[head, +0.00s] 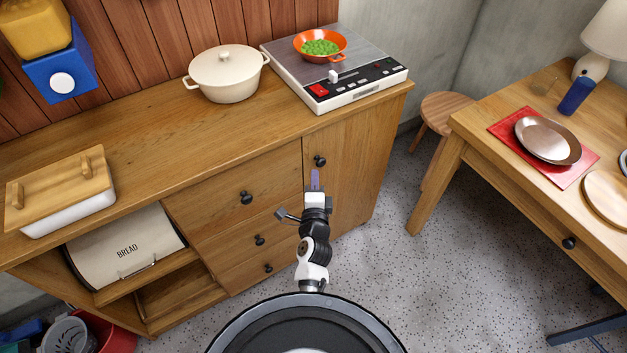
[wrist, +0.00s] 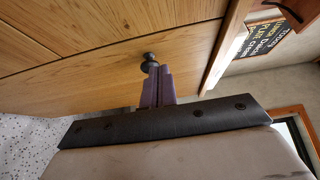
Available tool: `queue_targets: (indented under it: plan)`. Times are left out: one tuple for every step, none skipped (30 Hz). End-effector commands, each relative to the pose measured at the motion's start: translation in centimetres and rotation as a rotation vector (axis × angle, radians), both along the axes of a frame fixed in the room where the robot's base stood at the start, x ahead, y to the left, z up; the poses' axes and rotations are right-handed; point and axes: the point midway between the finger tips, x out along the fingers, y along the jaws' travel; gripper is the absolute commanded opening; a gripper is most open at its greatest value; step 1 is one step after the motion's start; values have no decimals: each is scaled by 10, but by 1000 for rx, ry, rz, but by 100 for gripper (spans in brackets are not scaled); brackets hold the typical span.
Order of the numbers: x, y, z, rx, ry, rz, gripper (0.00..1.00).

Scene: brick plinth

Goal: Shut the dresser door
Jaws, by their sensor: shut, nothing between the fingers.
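The dresser (head: 130,130) is wooden, with its door (head: 350,150) at the right end below the hot plate. The door looks flush with the dresser front, and no clear gap shows in the head view. Its dark round knob (head: 320,160) sits near the upper left of the door. My gripper (head: 315,178) is in front of the door, just below the knob, with its purple fingers together and empty. In the wrist view the fingertips (wrist: 156,72) are right beside the knob (wrist: 150,63); I cannot tell whether they touch it or the door.
A cream pot (head: 228,75) and a hot plate (head: 340,85) with an orange pan (head: 320,45) stand on the dresser top. Drawers (head: 235,190) are left of the door. A stool (head: 447,108) and a table (head: 475,125) stand to the right, with free speckled floor (head: 390,270) between.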

Motion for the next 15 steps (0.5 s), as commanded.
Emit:
queue_targets:
  plan:
    - [1, 0, 0, 0, 0, 1, 0]
    - [1, -1, 0, 0, 0, 1, 0]
    - [0, 10, 7, 2, 4, 5, 0]
    - [-1, 16, 7, 2, 4, 5, 0]
    - [-2, 21, 7, 2, 4, 4, 0]
    - [-4, 29, 7, 2, 4, 5, 0]
    - [-4, 33, 8, 2, 3, 4, 0]
    - [-5, 39, 7, 1, 4, 3, 0]
    - [-6, 46, 7, 1, 3, 3, 0]
    - [-7, 51, 7, 0, 3, 2, 0]
    - [-8, 56, 7, 0, 4, 3, 0]
    - [-9, 62, 6, 1, 3, 2, 0]
    - [-10, 67, 6, 1, 3, 2, 0]
    - [-10, 71, 5, 1, 3, 1, 0]
    - [-11, 76, 5, 1, 3, 1, 0]
